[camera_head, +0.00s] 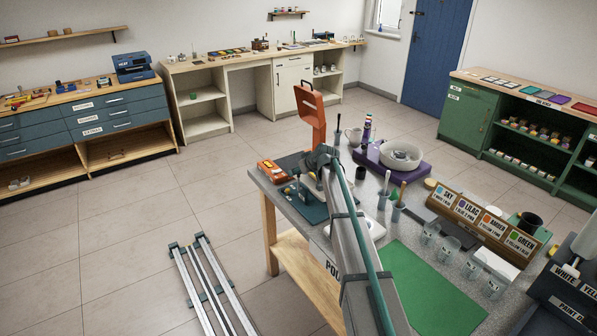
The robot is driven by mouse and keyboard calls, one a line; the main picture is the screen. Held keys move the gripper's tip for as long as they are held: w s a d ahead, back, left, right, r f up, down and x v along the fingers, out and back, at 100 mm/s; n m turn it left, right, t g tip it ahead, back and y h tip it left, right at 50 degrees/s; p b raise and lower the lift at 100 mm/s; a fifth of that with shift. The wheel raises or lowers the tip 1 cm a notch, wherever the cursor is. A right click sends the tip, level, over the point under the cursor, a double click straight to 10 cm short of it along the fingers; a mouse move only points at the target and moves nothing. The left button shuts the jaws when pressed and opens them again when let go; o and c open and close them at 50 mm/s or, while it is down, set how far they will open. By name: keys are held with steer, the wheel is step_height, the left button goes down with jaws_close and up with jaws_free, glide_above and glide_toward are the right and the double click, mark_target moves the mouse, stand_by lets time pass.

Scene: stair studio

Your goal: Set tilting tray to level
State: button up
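No part in view is labelled as the tilting tray. The likeliest match is the round, pale, rimmed tray (401,154) on a purple base (370,158) at the back of the grey worktable; its tilt is too small to tell. An orange upright panel with a dark handle (312,115) stands at the table's left side, behind my arm. My arm reaches from the bottom of the view to the table's left part. My gripper (309,182) is small and partly hidden by the arm, left of the round tray and apart from it. Its fingers cannot be made out.
The grey worktable (455,226) carries a green mat (425,290), cups with tools, several clear jars and a wooden rack of colour labels (483,228). An orange box (271,172) lies at its left edge. Floor rails (212,285) lie left of the table, with open floor around.

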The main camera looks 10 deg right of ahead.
steer(key=v, duration=1.2)
stand_by(0.3)
